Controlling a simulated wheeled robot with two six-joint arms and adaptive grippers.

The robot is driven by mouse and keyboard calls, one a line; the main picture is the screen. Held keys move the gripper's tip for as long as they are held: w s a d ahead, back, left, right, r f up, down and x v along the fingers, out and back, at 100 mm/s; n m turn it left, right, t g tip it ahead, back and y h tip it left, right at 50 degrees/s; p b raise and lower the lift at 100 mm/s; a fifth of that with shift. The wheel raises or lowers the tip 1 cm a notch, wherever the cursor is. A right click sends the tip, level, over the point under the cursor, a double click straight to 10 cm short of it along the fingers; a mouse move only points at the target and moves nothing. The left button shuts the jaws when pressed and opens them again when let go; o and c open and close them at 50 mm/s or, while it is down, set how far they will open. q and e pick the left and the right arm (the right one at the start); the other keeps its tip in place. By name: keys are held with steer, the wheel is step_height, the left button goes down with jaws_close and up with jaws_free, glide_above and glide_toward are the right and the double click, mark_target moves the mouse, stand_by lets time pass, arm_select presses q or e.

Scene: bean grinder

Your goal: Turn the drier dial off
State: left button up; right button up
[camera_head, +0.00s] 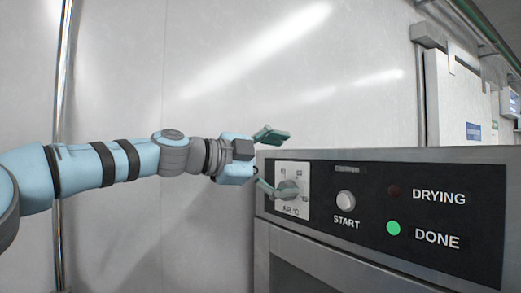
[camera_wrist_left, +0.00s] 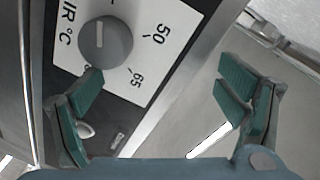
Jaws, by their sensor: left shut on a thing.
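The drier dial (camera_head: 288,190) is a round grey knob on a white "AIR °C" plate at the left end of the drier's black panel. In the left wrist view the dial (camera_wrist_left: 105,42) shows a pale pointer line, with 50 and 65 printed beside it. My left gripper (camera_head: 268,160) is in front of the dial plate, its two green fingers wide apart with nothing seen between them. The left wrist view shows the gripper (camera_wrist_left: 163,88) the same way. One fingertip is at the dial's edge; I cannot tell whether it touches. My right gripper is not in view.
The drier (camera_head: 380,155) has a START button (camera_head: 346,201), a dark DRYING lamp (camera_head: 393,190) and a green-lit DONE lamp (camera_head: 393,228). A metal wall (camera_head: 200,90) stands behind my arm. The space left of the drier is free.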

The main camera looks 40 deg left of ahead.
arm_select(q)
steer(key=s, duration=0.1)
steer(key=s+d, duration=0.1)
steer(key=s+r, duration=0.1)
steer(key=s, duration=0.1)
steer(key=shift+d, duration=0.4)
steer(key=shift+c, duration=1.4)
steer(key=f+b+v, duration=0.1)
steer(key=b+v, duration=0.6)
steer(key=v, duration=0.6)
steer(key=shift+s+a+f, duration=0.25)
steer(key=shift+a+f, duration=0.2)
steer(key=shift+f, duration=0.05)
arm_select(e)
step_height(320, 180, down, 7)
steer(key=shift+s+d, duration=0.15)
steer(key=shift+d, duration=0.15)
